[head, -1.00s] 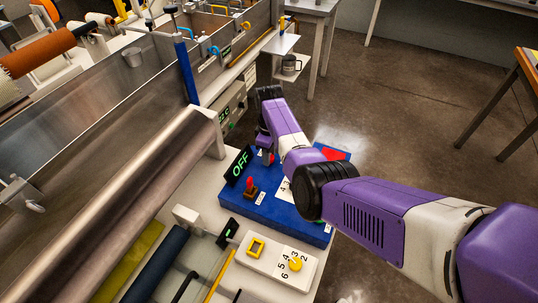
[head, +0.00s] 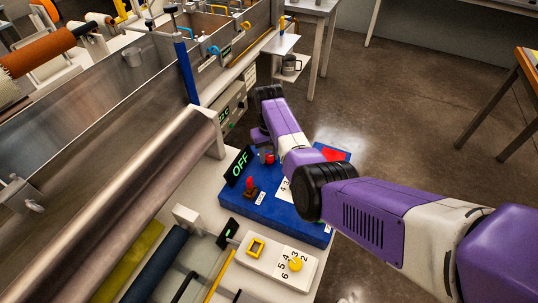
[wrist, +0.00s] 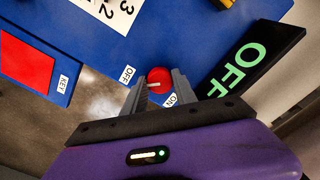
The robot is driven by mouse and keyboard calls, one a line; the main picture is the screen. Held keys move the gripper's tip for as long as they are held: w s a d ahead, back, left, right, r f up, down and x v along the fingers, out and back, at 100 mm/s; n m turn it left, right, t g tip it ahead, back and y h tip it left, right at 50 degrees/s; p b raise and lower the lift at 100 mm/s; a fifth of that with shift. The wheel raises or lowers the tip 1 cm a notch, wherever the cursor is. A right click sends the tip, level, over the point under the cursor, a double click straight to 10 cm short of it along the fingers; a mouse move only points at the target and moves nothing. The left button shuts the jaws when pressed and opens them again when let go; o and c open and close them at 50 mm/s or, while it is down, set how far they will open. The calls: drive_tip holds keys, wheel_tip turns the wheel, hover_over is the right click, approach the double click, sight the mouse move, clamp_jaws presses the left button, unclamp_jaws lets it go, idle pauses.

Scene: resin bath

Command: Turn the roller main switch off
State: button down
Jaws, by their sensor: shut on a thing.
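The switch is a round red knob (wrist: 160,76) on a blue panel (wrist: 205,22), between an OFF label (wrist: 127,74) and an ON label (wrist: 170,99). A short pale mark shows on the knob's lower-left side. My gripper (wrist: 160,83) is shut on the knob, one grey finger on each side. In the head view the red knob (head: 269,158) shows just below my wrist, and the fingers are mostly hidden. The black display (head: 238,165) beside it reads OFF in green; it also shows in the wrist view (wrist: 250,70).
A small red lever (head: 250,184) stands on the blue panel near the display. A red KEY pad (wrist: 27,62) lies at the panel's far side. A white dial plate with a yellow knob (head: 295,265) is nearer. The metal bath (head: 75,120) is left; open floor lies right.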

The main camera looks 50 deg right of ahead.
sight(269, 156)
drive_tip(key=shift+m, duration=0.3)
idle(0.4)
drive_tip(key=c, duration=1)
unclamp_jaws()
drive_tip(key=shift+r, duration=3.9)
